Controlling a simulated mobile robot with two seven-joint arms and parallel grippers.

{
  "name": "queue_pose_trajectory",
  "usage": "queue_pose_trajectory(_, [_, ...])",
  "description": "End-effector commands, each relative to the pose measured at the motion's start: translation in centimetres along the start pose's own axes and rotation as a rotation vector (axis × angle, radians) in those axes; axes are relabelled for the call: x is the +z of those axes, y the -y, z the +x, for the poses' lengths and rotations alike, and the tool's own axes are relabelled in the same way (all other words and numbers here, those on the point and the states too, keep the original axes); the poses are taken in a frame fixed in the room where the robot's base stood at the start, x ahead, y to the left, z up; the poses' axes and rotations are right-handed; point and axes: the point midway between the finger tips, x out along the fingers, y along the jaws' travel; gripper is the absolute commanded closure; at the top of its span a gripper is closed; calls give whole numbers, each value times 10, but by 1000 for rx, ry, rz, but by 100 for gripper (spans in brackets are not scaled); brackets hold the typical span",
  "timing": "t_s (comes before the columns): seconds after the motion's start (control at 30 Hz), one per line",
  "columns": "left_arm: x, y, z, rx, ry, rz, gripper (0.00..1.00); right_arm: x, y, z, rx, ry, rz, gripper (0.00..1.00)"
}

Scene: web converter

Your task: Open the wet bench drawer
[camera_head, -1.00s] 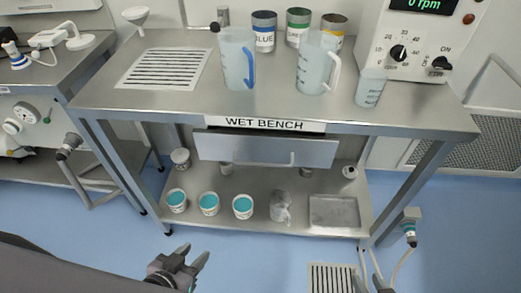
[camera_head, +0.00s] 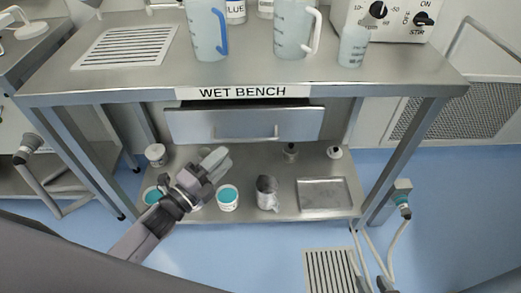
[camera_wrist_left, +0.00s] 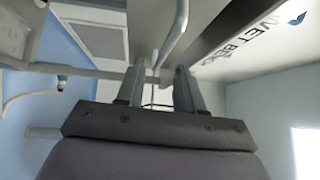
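The wet bench drawer (camera_head: 245,123) has a grey front under the bench top, below the WET BENCH label. A thin dark gap shows along its top edge; I cannot tell if it is slightly out. Its bar handle (camera_head: 247,137) is low on the front. My left gripper (camera_head: 221,160) is open and empty, below and left of the handle in the head view. In the left wrist view the handle bar (camera_wrist_left: 178,35) lies beyond the open fingers (camera_wrist_left: 158,85), appearing to run toward the gap between them. A dark piece at the bottom right may be my right gripper (camera_head: 386,285); its fingers are unclear.
The bench top (camera_head: 130,85) holds jugs, a beaker and a stirrer unit. The lower shelf (camera_head: 285,195) carries teal-filled tubs, a metal jug (camera_head: 266,193) and a tray (camera_head: 325,181). A bench leg (camera_head: 405,155) stands at right. Hoses hang beside it.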

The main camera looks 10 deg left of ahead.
Motion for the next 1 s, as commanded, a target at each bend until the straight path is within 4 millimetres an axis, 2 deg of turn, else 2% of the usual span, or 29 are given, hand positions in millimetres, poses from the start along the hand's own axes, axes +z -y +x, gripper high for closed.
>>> queue_pose_trajectory(0.07, [1,-1,7,-27,-38,98,63,4,0,5,-1,0,-1,61])
queue_pose_trajectory(0.17, [1,2,12,-43,-58,149,63,3,-1,5,-1,0,-2,61])
queue_pose_trajectory(0.7, [-3,6,74,-43,-57,146,63,-2,-4,4,3,-13,-6,61])
queue_pose_trajectory(1.0, [-4,6,81,-42,-57,145,63,1,-4,5,4,-5,-2,61])
